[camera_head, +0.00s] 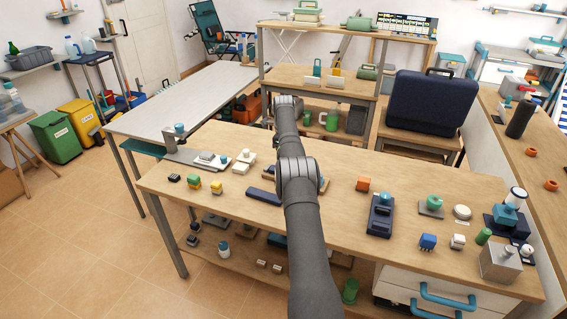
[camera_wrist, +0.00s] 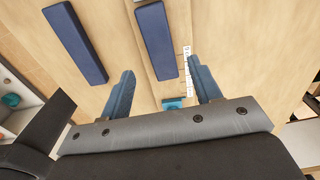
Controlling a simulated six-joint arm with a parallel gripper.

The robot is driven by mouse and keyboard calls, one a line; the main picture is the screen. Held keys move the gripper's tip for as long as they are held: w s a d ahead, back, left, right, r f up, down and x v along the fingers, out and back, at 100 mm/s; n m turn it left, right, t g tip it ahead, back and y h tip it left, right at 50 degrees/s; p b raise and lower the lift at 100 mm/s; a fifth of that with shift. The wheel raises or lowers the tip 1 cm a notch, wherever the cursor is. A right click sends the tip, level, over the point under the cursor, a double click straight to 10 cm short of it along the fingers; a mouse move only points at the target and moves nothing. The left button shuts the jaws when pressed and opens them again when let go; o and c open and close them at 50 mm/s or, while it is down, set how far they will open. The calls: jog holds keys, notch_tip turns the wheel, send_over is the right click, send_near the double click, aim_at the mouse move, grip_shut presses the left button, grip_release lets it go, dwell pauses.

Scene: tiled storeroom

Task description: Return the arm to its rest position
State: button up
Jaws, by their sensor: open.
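My arm reaches out over the wooden workbench (camera_head: 340,195) in the head view, and its own links hide my gripper there. In the wrist view my gripper (camera_wrist: 160,66) is open, with its two blue fingers spread apart and nothing held between them. A dark blue bar (camera_wrist: 156,40) shows beyond the fingertips, on a pale wooden surface. A second dark blue bar (camera_wrist: 75,42) lies to its left. In the head view one blue bar (camera_head: 264,196) lies on the bench just left of my arm.
A shelf rack (camera_head: 320,77) and a large dark blue case (camera_head: 431,101) stand behind the bench.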

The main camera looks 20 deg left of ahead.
jog(key=shift+r, duration=0.55)
jog(key=shift+f, duration=0.1)
notch_tip(320, 180, down, 8)
jog(key=shift+r, duration=0.1)
notch_tip(320, 180, up, 4)
jog(key=shift+r, duration=0.1)
jog(key=shift+d+r, duration=0.1)
jog(key=shift+r, duration=0.1)
jog(key=shift+f, duration=0.15)
